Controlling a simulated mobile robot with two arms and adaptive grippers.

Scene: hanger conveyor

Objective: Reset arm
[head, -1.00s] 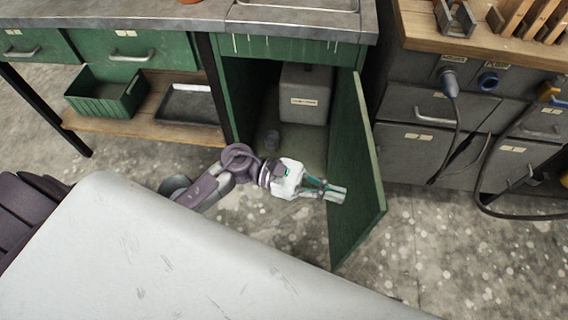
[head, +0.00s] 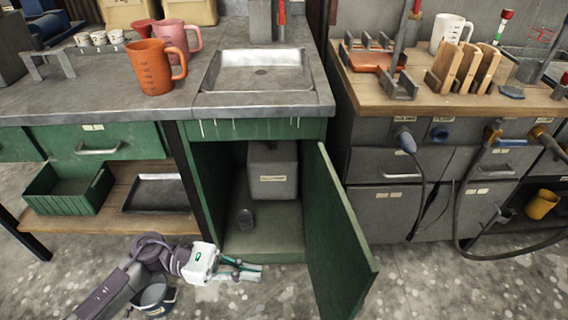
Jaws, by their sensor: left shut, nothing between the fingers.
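My left arm comes in low at the left of the head view. Its gripper (head: 248,271) is shut and empty, pointing right, in front of the open cabinet under the sink. The green cabinet door (head: 337,240) stands open to the right of the gripper, with a gap between them. My right gripper is not in the view.
Above the cabinet is a metal sink (head: 258,70). An orange jug (head: 152,67) and a pink jug (head: 178,38) stand on the counter. A green bin (head: 68,190) and a dark tray (head: 160,193) lie on the low shelf. Cables hang from the grey cabinet (head: 385,212) at right.

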